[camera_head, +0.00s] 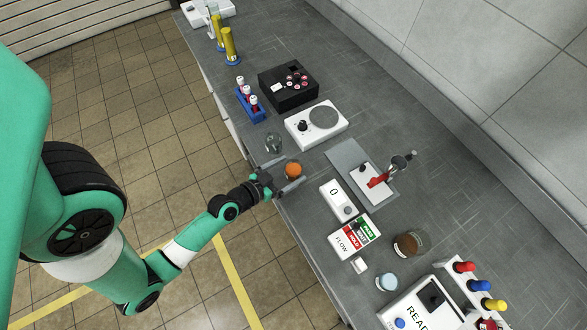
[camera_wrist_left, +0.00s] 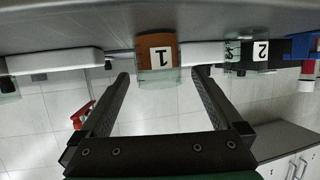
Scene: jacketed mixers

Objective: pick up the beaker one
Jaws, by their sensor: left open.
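Beaker one (camera_head: 293,170) holds orange liquid and stands upright near the bench's front edge in the head view. In the left wrist view, which is upside down, beaker one (camera_wrist_left: 158,57) shows its label "1" between my finger tips. My left gripper (camera_head: 284,174) is open, with its fingers pointing at the beaker from the front edge side. In the wrist view the left gripper's fingers (camera_wrist_left: 160,75) lie on either side of the beaker, with a gap visible at each side. Whether they reach past it is hard to tell. My right gripper is not in view.
A clear beaker (camera_head: 273,143), labelled "2" in the wrist view (camera_wrist_left: 260,50), stands close by. A white hotplate (camera_head: 303,136), a blue tube rack (camera_head: 252,106) and a white box marked 0 (camera_head: 336,199) are around it. A brown-filled beaker (camera_head: 408,244) stands farther right.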

